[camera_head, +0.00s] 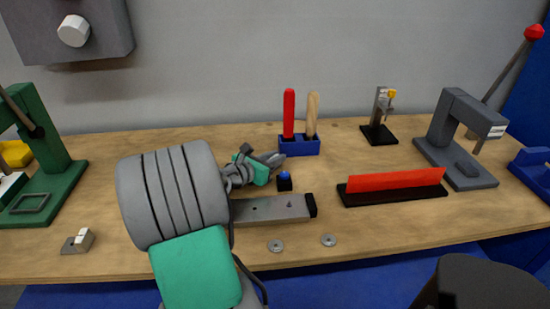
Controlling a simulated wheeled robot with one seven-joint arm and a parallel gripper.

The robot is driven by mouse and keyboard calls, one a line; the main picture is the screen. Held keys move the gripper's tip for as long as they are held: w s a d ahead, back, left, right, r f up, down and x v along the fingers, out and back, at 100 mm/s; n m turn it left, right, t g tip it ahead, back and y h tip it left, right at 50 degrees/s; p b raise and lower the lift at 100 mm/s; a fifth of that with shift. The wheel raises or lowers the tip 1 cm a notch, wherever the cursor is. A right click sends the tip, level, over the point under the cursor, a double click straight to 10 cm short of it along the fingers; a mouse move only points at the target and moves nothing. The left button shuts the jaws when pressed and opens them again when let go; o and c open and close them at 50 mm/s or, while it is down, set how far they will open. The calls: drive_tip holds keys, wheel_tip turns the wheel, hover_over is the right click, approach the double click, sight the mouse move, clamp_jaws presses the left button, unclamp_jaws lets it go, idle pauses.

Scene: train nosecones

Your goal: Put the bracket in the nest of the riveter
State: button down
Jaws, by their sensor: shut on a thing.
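My gripper (268,164) is above the middle of the bench, pointing right, partly hidden by my own arm. It is shut on a small grey metal piece (276,158) that looks like the bracket; its shape is hard to make out. A grey lever press (448,125) with a red knob stands at the right, with a small raised block (466,169) on its base. A green press (45,150) stands at the far left, with a rectangular frame (30,203) on its base. No label shows which press is the riveter. The held piece is apart from both presses.
A grey bar fixture (268,210) lies below the gripper, near a blue button (284,177). A blue tool holder (300,146), a small clamp stand (379,132) and a red-topped strip (394,183) stand rightward. Two washers (276,246) (328,240) and a small block (82,240) lie in front.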

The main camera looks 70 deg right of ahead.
drive_tip(key=c, duration=1.4)
unclamp_jaws()
drive_tip(key=shift+f, duration=0.1)
drive_tip(key=shift+o, duration=0.2)
drive_tip(key=p+v, duration=0.1)
drive_tip(key=v, duration=1.1)
